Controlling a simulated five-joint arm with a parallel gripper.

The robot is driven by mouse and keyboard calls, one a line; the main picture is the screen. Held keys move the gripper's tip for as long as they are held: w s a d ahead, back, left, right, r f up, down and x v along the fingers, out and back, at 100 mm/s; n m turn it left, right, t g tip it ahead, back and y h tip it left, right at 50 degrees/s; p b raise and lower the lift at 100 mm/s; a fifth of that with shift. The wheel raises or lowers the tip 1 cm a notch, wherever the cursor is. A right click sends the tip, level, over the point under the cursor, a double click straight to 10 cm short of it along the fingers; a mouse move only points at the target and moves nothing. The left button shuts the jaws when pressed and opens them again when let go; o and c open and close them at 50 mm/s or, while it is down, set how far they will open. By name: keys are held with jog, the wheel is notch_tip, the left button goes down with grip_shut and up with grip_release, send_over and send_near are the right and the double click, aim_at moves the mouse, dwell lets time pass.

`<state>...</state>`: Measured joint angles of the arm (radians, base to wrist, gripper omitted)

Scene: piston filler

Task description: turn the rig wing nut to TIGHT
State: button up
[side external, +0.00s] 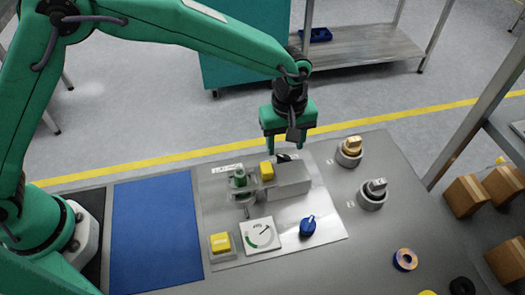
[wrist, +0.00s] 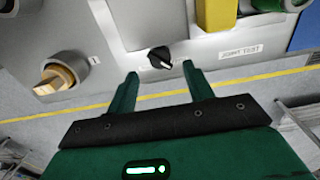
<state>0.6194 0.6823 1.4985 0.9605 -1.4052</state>
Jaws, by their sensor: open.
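A small black winged knob (wrist: 161,58) with a pale mark, which looks like the wing nut, is on the far end of the grey rig block (side external: 289,181). In the side view the knob (side external: 284,157) shows only partly, below my gripper. My gripper (side external: 289,154) points down over that end, open and empty. In the wrist view my gripper (wrist: 160,69) has its fingers apart, with the knob just beyond and between the tips. No touch shows. I cannot read any TIGHT marking.
Left of the block are a yellow piece (side external: 266,171) and a green cylinder (side external: 240,178). A gauge (side external: 262,234), yellow button (side external: 221,243) and blue knob (side external: 308,227) are in front. Tan-topped (side external: 350,152) and grey-topped (side external: 373,193) knobs stand to the right. A blue mat (side external: 156,235) lies clear.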

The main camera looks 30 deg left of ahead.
aim_at(284, 159)
jog(key=shift+f, duration=2.6)
jog(key=shift+c, duration=0.4)
jog(key=c, duration=0.9)
jog(key=shift+m, duration=2.9)
jog(key=o, duration=1)
